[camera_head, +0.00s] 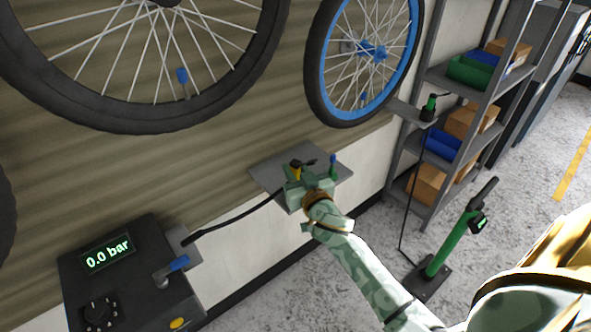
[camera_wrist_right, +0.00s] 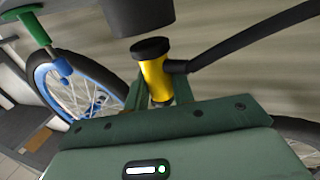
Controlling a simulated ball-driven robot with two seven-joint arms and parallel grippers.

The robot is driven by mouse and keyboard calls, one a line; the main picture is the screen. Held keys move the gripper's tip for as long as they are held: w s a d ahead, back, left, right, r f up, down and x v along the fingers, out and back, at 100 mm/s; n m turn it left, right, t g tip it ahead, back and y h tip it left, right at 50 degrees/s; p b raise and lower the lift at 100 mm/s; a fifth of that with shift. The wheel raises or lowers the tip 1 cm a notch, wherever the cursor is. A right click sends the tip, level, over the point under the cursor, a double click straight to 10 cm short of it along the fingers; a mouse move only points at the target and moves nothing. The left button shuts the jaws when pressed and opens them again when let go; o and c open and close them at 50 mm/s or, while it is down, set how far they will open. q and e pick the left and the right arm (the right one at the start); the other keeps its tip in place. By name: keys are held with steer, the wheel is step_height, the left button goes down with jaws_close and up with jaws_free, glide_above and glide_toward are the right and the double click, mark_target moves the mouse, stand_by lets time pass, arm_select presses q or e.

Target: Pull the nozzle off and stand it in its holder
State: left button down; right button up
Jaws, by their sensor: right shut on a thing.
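The nozzle is yellow with a black collar and a black hose. My right gripper (camera_head: 297,180) is shut on the nozzle (camera_head: 295,171), over a grey wall shelf (camera_head: 268,176). In the right wrist view the yellow nozzle (camera_wrist_right: 154,80) stands between my fingers, and its hose runs off to the upper right. A dark cylinder (camera_wrist_right: 140,14) shows just above its black collar; I cannot tell whether they touch. The holder is not clearly recognisable. My left gripper is not in view.
A blue-topped post (camera_head: 333,161) stands at the shelf's right. The hose leads left to a dark pump box (camera_head: 130,275) reading 0.0 bar. Two wheels hang above. A storage rack (camera_head: 440,190) and a green floor pump (camera_head: 445,245) stand at right.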

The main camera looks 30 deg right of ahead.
steer(key=shift+f, duration=0.25)
stand_by(0.7)
steer(key=shift+f, duration=0.1)
steer(key=shift+f+b, duration=0.6)
steer(key=shift+f, duration=0.1)
steer(key=o, duration=1)
steer(key=shift+o, duration=0.7)
steer(key=s+a+p, duration=0.2)
steer(key=s, duration=0.8)
steer(key=shift+p, duration=0.35)
